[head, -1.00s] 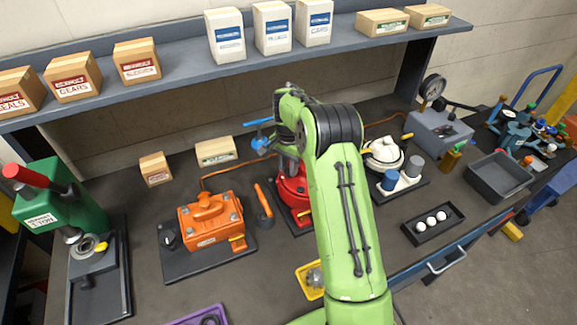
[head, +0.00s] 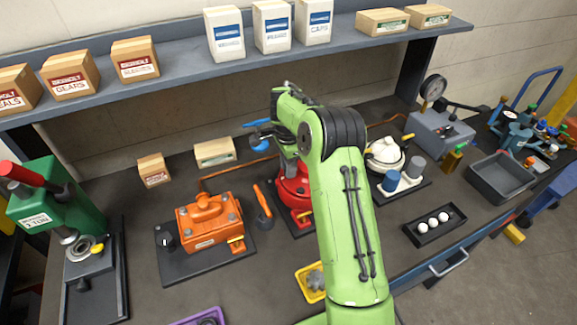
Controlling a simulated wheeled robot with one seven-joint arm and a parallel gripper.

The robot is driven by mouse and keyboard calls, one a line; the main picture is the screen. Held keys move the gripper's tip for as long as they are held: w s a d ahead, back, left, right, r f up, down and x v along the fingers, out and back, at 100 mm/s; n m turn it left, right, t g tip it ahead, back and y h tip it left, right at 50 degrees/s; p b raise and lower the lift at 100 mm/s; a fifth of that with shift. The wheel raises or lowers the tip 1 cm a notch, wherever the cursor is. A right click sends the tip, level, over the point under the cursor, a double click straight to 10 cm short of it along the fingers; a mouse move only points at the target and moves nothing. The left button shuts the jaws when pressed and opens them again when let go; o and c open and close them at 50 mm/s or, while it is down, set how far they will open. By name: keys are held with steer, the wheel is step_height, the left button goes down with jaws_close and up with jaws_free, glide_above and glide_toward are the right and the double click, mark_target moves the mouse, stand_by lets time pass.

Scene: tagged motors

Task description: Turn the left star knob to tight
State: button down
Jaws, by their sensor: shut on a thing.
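The red unit (head: 293,185) stands on a dark plate near the middle of the bench, partly covered by my green arm. My gripper (head: 289,162) is low over the top of this unit, with its fingers mostly hidden by my arm and wrist. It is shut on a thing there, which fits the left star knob. The knob itself is hidden, so its turn cannot be read. Blue parts (head: 259,141) show just left of my wrist; I cannot tell what they belong to.
An orange motor (head: 208,222) and an orange-handled tool (head: 262,202) lie to the left. A white unit (head: 385,153) stands to the right. A yellow tray (head: 311,279) is in front, beside my arm. A shelf (head: 190,72) with boxes runs above the back.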

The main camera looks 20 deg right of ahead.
steer(key=shift+w+r, duration=0.15)
steer(key=shift+r, duration=0.1)
steer(key=c, duration=1.2)
jaws_free()
steer(key=shift+o, duration=0.4)
steer(key=shift+f, duration=0.1)
step_height(320, 180, up, 16)
steer(key=p, duration=0.3)
steer(key=shift+s, duration=0.2)
steer(key=shift+f, duration=0.1)
